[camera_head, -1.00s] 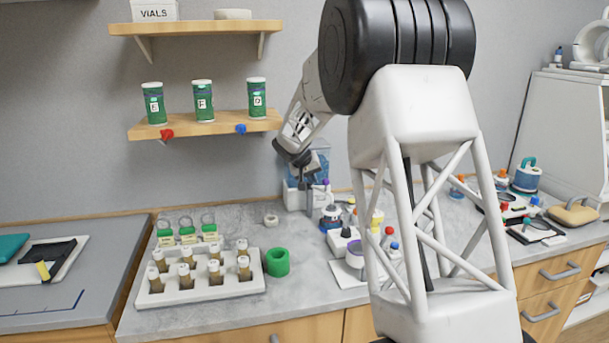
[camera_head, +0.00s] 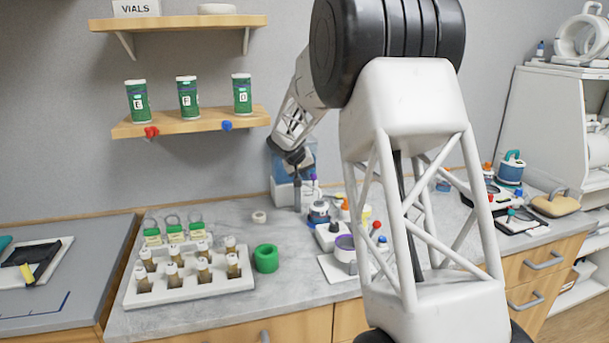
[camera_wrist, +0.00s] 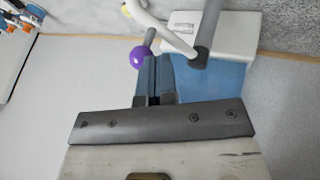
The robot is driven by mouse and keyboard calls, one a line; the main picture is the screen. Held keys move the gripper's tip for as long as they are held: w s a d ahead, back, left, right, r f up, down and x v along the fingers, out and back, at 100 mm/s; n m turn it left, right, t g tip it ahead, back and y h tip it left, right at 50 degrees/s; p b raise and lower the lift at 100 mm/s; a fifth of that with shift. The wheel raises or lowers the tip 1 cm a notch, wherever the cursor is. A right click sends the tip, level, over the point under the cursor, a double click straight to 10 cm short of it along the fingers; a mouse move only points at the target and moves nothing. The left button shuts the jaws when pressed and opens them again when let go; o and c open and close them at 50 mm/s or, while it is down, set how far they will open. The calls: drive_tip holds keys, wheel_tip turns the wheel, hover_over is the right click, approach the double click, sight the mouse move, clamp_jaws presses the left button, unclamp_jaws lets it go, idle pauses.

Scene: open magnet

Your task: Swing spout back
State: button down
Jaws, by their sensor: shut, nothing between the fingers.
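A dispenser with a clear blue tank (camera_head: 279,160) and a white base (camera_head: 283,192) stands against the wall on the counter, partly hidden by my arm. In the wrist view, a white curved tube (camera_wrist: 165,30) and a grey rod (camera_wrist: 208,28) cross in front of its white part (camera_wrist: 236,34). A purple ball (camera_wrist: 138,57) sits at the end of a short grey rod; I take these parts as the spout. My gripper (camera_wrist: 154,92) is shut and empty, just beside the purple ball. I cannot tell whether they touch. In the head view, my gripper (camera_head: 297,205) is in front of the dispenser.
Bottles and small devices (camera_head: 345,235) crowd the counter right of the dispenser. A white vial rack (camera_head: 190,290) and a green ring (camera_head: 266,258) stand at the left. A shelf (camera_head: 190,122) with green canisters hangs above. Counter between ring and dispenser is mostly clear.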

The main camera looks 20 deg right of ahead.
drive_tip(key=shift+w+d+n+t+y, duration=0.25)
drive_tip(key=shift+d+n+t+y, duration=0.2)
drive_tip(key=shift+d+n, duration=0.5)
drive_tip(key=shift+w+d+n+t+y, duration=0.2)
drive_tip(key=shift+d+n+t+y, duration=0.3)
drive_tip(key=shift+n, duration=0.75)
drive_tip(key=shift+w+d+n+t+y, duration=0.2)
drive_tip(key=shift+w+d+n+y, duration=0.15)
drive_tip(key=shift+n, duration=0.35)
drive_tip(key=shift+w+d+n+t+y, duration=0.2)
drive_tip(key=shift+d+n+y, duration=0.2)
drive_tip(key=shift+n, duration=0.3)
drive_tip(key=shift+w+d, duration=0.6)
drive_tip(key=shift+w, duration=0.2)
drive_tip(key=shift+w+d, duration=0.3)
drive_tip(key=shift+w, duration=0.25)
